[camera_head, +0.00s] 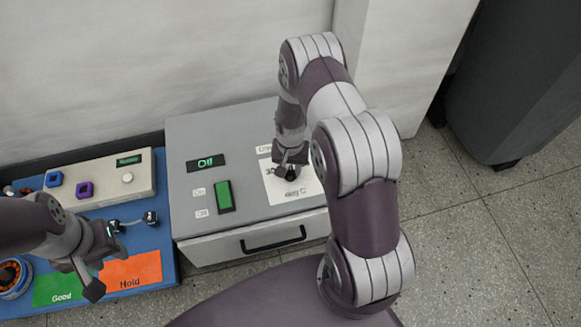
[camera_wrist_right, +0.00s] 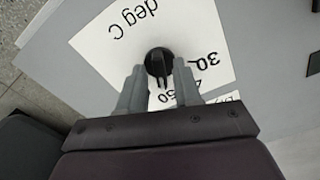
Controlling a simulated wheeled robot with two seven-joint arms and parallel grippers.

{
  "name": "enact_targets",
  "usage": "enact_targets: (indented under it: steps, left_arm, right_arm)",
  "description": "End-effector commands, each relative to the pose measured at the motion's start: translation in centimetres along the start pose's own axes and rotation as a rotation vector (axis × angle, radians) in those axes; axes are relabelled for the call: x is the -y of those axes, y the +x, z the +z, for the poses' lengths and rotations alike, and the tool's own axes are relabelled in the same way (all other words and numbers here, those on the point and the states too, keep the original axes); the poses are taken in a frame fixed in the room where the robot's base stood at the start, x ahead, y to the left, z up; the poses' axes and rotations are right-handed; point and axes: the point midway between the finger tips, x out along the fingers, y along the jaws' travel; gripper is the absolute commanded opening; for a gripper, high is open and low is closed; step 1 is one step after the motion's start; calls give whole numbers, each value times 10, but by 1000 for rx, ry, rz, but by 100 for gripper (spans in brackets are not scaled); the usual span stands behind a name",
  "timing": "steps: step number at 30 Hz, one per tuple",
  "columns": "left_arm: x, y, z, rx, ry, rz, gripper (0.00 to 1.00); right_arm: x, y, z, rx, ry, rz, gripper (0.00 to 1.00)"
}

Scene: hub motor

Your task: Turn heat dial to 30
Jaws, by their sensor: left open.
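The heat dial is a black knob (camera_wrist_right: 158,63) on a white label (camera_wrist_right: 105,50) on top of a grey box (camera_head: 225,140). The label reads "deg C", with "30" and "50" visible in the right wrist view. My right gripper (camera_wrist_right: 158,85) is over the dial, its two fingers apart on either side of the knob's pointer. I cannot tell whether they touch it. In the head view the right gripper (camera_head: 290,165) hides part of the dial. My left gripper (camera_head: 105,260) is open and empty above the blue board, near the green and orange areas.
A blue board (camera_head: 185,225) at left holds a control panel (camera_head: 140,180), a "Good" area (camera_head: 60,290) and a "Hold" area (camera_head: 132,270). A wall stands behind.

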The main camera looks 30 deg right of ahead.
Motion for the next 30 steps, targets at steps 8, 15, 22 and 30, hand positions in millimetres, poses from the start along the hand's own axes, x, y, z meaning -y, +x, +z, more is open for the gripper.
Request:
enact_targets:
  steps: [8,15,22,30]
  left_arm:
    - [0,0,0,0,0,0,40]
    - [0,-7,-1,0,0,0,40]
    - [0,-24,-3,0,0,0,40]
    - [0,-45,-5,0,0,0,40]
  right_arm:
    - [0,0,0,0,-1,0,0]
    - [0,-2,0,1,-47,0,0]
    - [0,-5,0,0,-191,0,0]
    - [0,-4,0,0,-443,0,0]
